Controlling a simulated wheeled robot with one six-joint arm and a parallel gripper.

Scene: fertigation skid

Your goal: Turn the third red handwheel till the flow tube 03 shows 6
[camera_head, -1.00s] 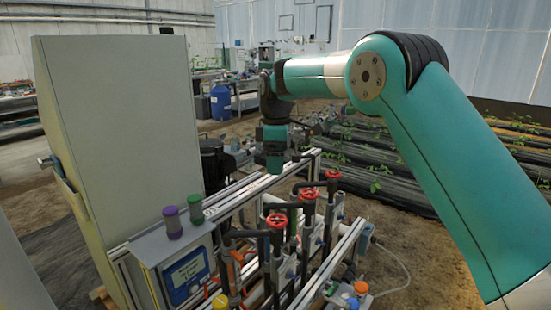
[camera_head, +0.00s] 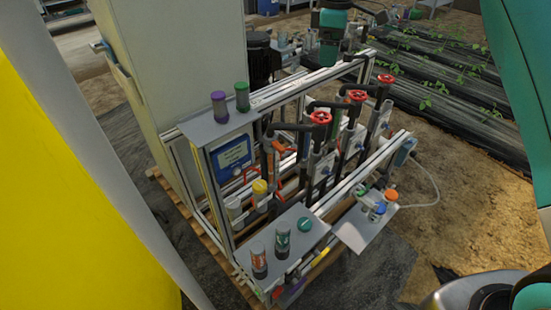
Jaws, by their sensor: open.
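Three red handwheels stand in a slanting row on black pipework of the skid: a near one (camera_head: 320,117), a middle one (camera_head: 357,95) and a far one (camera_head: 386,79). I cannot read their numbers. Grey-white upright units, perhaps the flow tubes, stand beside the pipes, one near the far wheel (camera_head: 384,118). Their scales and readings are too small to read.
A tall grey cabinet (camera_head: 170,65) stands left behind the skid. Purple (camera_head: 219,106) and green (camera_head: 242,96) capped bottles stand on a shelf above a blue display (camera_head: 233,154). A frame rail (camera_head: 310,85) passes below my gripper. A large yellow surface (camera_head: 60,180) fills the left foreground.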

